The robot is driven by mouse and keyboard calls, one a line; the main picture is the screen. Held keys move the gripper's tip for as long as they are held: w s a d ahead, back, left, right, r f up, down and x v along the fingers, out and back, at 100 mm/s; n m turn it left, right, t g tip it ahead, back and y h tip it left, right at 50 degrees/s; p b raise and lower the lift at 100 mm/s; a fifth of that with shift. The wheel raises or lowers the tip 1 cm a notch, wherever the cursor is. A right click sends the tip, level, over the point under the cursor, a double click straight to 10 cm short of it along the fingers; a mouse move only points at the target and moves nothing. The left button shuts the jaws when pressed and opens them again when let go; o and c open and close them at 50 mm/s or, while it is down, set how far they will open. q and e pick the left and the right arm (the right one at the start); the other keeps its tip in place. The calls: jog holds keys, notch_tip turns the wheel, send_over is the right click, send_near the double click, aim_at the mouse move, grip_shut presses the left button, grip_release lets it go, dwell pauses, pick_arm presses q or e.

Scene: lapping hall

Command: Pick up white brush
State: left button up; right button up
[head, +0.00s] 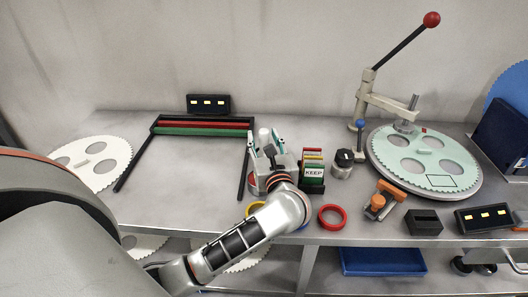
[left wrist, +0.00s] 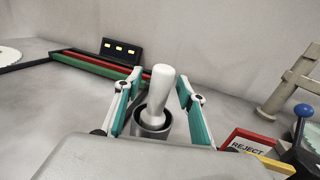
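The white brush (left wrist: 160,88) stands upright, handle up, in a grey cup (left wrist: 151,124) in the left wrist view. Its pale top (head: 264,135) also shows in the head view, above my left gripper (head: 266,147). In the left wrist view the teal-padded fingers of my left gripper (left wrist: 160,97) stand on either side of the handle, apart, with gaps between pads and handle. The brush's lower end is hidden in the cup, and my gripper body covers much of the cup in the head view. My right gripper is not in view.
Right of the gripper stand card holders marked KEEP (head: 313,173) and a dark-topped grey pot (head: 344,163). Red (head: 332,217) and yellow rings lie near the front edge. A black frame with red and green bars (head: 203,127) lies behind left. A lever press (head: 372,100) stands right.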

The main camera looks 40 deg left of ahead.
pick_arm(q)
grip_shut()
jog(key=shift+r, duration=0.15)
